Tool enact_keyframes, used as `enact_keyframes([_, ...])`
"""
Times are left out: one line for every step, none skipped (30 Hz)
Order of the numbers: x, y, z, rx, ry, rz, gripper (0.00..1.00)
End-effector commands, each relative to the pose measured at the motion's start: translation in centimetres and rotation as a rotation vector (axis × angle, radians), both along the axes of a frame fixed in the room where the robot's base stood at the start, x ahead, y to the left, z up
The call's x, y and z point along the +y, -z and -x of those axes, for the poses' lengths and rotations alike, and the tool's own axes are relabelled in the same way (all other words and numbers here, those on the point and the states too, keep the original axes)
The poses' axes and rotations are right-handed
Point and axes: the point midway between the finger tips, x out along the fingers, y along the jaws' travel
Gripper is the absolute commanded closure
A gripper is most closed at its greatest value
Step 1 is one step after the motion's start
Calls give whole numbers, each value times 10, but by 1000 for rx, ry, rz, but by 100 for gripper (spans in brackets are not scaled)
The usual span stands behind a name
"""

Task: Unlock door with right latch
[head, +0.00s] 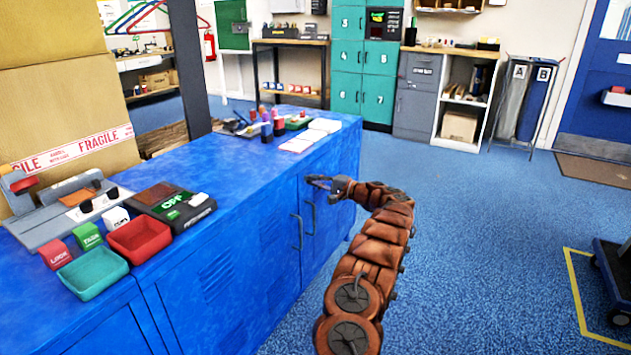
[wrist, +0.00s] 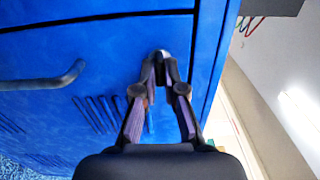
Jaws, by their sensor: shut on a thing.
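The blue cabinet's front has doors; the right-hand door (head: 333,198) carries a dark bar handle (head: 311,217), with another bar handle (head: 297,232) on the door to its left. My gripper (head: 314,182) is at the upper part of the right-hand door, just above its bar handle. In the wrist view my gripper (wrist: 162,62) has its fingertips drawn together on a small dark piece at the door face, which I take for the right latch. The fingers hide most of it. A bar handle (wrist: 45,84) shows to the left, apart from the fingers. The doors look closed.
The blue cabinet top (head: 225,182) holds a red tray (head: 139,239), a green tray (head: 92,273), a dark device (head: 170,203) and several bottles. Open blue carpet (head: 455,235) lies right of the cabinet. A dark cart (head: 612,275) stands at the far right.

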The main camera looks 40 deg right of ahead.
Motion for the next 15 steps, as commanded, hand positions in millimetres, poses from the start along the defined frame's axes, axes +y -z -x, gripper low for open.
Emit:
enact_keyframes([2, -4, -4, -5, -2, 0, 100])
enact_keyframes([2, -4, -4, -5, -2, 0, 100])
enact_keyframes([2, -4, -4, -5, -2, 0, 100])
enact_keyframes([2, -4, -4, -5, -2, 0, 100])
enact_keyframes([2, -4, -4, -6, -2, 0, 100])
enact_keyframes([2, -4, -4, -7, -2, 1, 100])
enact_keyframes([2, -4, -4, -7, -2, 1, 90])
enact_keyframes([3, -4, -4, -7, -2, 1, 87])
enact_keyframes([3, -4, -4, -6, -2, 1, 83])
enact_keyframes([3, -4, -4, -6, -2, 1, 79])
enact_keyframes([3, -4, -4, -6, -3, 1, 76])
enact_keyframes([3, -4, -4, -5, -3, 2, 72])
enact_keyframes([3, -3, -4, -5, -3, 2, 69])
enact_keyframes([3, -3, -4, -4, -3, 1, 66])
enact_keyframes([3, -3, -3, -4, -4, 1, 66])
